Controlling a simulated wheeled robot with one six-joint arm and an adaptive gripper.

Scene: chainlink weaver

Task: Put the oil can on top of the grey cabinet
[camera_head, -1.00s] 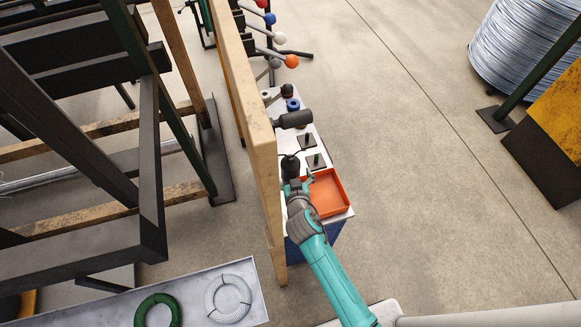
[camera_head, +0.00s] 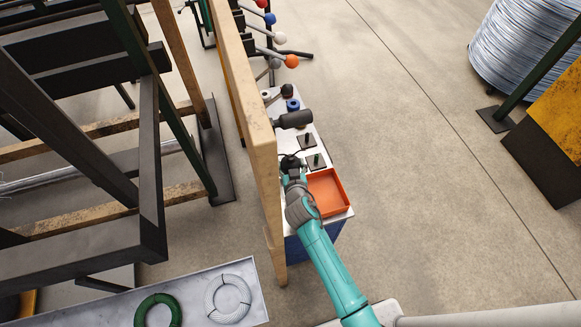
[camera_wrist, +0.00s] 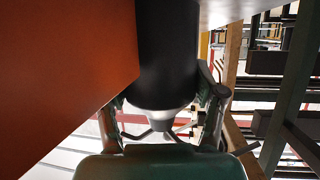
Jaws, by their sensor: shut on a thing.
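The oil can is black with a thin spout (camera_head: 289,161) and stands at the left edge of a light-topped bench, beside an orange tray. In the wrist view it is a dark cylinder with a silvery end (camera_wrist: 167,55). My gripper (camera_head: 291,173) reaches it from the near side, and its two fingers (camera_wrist: 167,98) lie on either side of the can, shut on it. The arm hides part of the can in the head view. Whether the can touches the bench top cannot be told. No grey cabinet can be made out for certain.
The orange tray (camera_head: 343,203) is right of my gripper, close to it. A wooden beam (camera_head: 262,130) stands just left. A dark hammer-like tool (camera_head: 294,119) and small posts on plates (camera_head: 316,160) are behind.

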